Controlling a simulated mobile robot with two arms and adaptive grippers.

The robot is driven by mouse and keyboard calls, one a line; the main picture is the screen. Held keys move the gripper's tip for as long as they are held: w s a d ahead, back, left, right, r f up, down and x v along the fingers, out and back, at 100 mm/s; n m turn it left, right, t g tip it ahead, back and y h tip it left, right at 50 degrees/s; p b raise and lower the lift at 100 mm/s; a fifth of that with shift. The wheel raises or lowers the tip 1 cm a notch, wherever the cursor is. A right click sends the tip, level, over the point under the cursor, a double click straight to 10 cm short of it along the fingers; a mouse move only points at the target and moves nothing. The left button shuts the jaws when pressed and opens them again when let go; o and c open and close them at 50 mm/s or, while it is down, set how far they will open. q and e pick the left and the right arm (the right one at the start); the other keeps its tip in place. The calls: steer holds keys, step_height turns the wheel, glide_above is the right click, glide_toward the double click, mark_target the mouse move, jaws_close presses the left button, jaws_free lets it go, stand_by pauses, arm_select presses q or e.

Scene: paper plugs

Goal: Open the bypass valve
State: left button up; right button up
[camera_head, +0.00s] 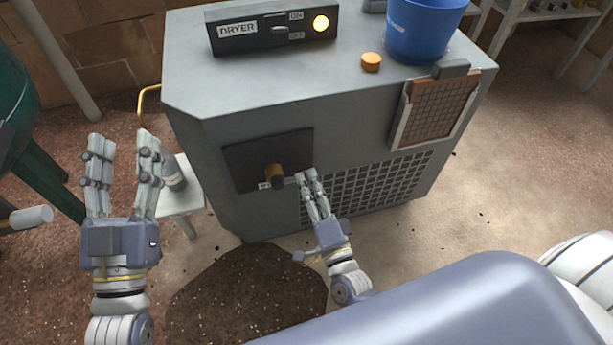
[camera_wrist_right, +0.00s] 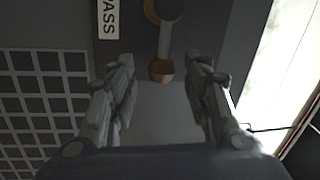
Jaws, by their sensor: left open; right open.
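The bypass valve (camera_head: 275,174) sits on a dark plate on the front of the grey dryer cabinet. It has an orange-brown part and a grey lever; a white label is beside it. In the right wrist view the valve lever (camera_wrist_right: 172,12) ends in an orange-brown tip between my open fingers, with no clear contact. A label reading "PASS" (camera_wrist_right: 108,18) is beside it. My right gripper (camera_head: 309,176) is open just right of the valve; it also shows in the right wrist view (camera_wrist_right: 159,68). My left gripper (camera_head: 124,150) is open and empty, left of the cabinet.
The cabinet top carries a DRYER switch box (camera_head: 270,42) with a lit lamp, an orange cap (camera_head: 371,62) and a blue bucket (camera_head: 422,30). A grille (camera_head: 365,185) and a brown filter (camera_head: 433,108) are on its front. A small stool (camera_head: 180,200) stands behind my left gripper.

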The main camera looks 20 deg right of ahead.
steer(key=s+f, duration=0.1)
steer(key=s, duration=0.8)
steer(key=shift+f, duration=0.35)
steer(key=shift+d, duration=0.1)
